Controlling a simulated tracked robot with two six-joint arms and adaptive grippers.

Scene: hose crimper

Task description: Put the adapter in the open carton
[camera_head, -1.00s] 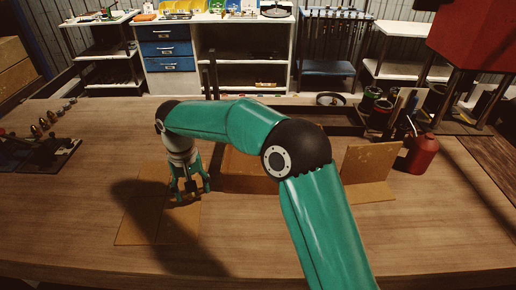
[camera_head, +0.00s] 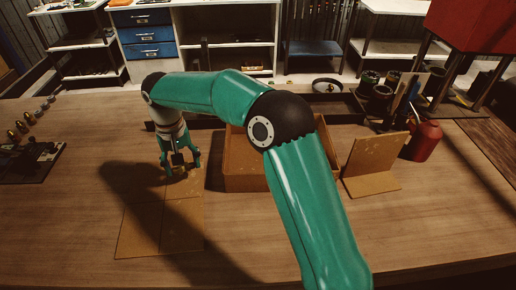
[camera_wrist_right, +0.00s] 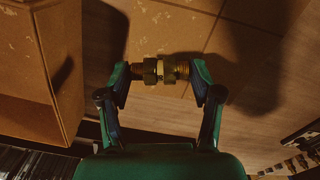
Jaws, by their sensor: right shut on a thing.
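The adapter (camera_wrist_right: 160,72) is a brass threaded fitting with hex sections. My right gripper (camera_wrist_right: 161,71) is shut on it, one finger at each end. In the head view the right gripper (camera_head: 181,168) and the adapter are small and dark, near the far end of a flat cardboard piece. The open carton (camera_head: 243,178) stands on the bench to the right of the gripper, partly hidden behind my arm. In the wrist view the carton (camera_wrist_right: 62,75) is at the left, beside the adapter. My left gripper is not in view.
Flat cardboard (camera_head: 160,230) lies on the bench in front of the gripper. A folded cardboard piece (camera_head: 376,160) stands right of the carton, near a red bottle (camera_head: 424,141) and several dark cups. Brass fittings (camera_head: 22,127) stand at the left. The front of the bench is largely clear.

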